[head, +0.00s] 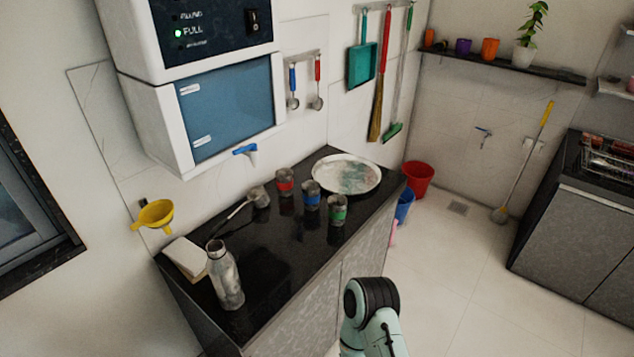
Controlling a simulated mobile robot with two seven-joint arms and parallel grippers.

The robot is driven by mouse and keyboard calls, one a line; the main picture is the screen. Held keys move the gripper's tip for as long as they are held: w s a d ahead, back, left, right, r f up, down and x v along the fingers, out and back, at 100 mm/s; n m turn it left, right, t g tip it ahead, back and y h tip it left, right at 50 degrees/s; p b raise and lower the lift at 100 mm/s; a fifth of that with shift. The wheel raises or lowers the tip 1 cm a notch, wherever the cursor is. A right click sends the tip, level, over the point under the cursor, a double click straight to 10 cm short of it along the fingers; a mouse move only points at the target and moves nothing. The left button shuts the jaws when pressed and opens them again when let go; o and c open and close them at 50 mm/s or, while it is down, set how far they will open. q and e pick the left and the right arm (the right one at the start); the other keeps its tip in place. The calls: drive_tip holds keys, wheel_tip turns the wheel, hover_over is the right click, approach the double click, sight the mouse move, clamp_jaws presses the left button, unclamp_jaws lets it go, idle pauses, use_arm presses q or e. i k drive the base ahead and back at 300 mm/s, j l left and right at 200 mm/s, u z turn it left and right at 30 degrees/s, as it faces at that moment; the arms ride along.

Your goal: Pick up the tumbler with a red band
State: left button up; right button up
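The tumbler with a red band (285,182) stands upright on the black counter (262,255), near the wall. It is a grey metal cup with the red band around its body. A tumbler with a blue band (311,195) and one with a green band (337,209) stand to its right and nearer to me. Part of a pale green and black arm of mine rises at the bottom, right of the middle. No gripper fingers show in the head view.
A ladle (238,208) and a grey pot (260,196) are left of the red-banded tumbler. A metal bottle (224,276) stands at the counter's left end. A water purifier (215,100) hangs above. The counter's front middle is clear.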

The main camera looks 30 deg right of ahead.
sight(284, 176)
drive_tip(key=z, duration=0.95)
drive_tip(key=l+u, duration=0.1)
drive_tip(key=u, duration=0.35)
drive_tip(key=i+l+u, duration=0.1)
drive_tip(key=u, duration=0.4)
drive_tip(key=l+u, duration=0.2)
drive_tip(key=u, duration=0.25)
drive_tip(key=l+u, duration=0.15)
drive_tip(key=u, duration=0.3)
drive_tip(key=k+l+u, duration=0.2)
drive_tip(key=l+u, duration=0.2)
drive_tip(key=k+l+u, duration=0.4)
drive_tip(key=i+l, duration=0.1)
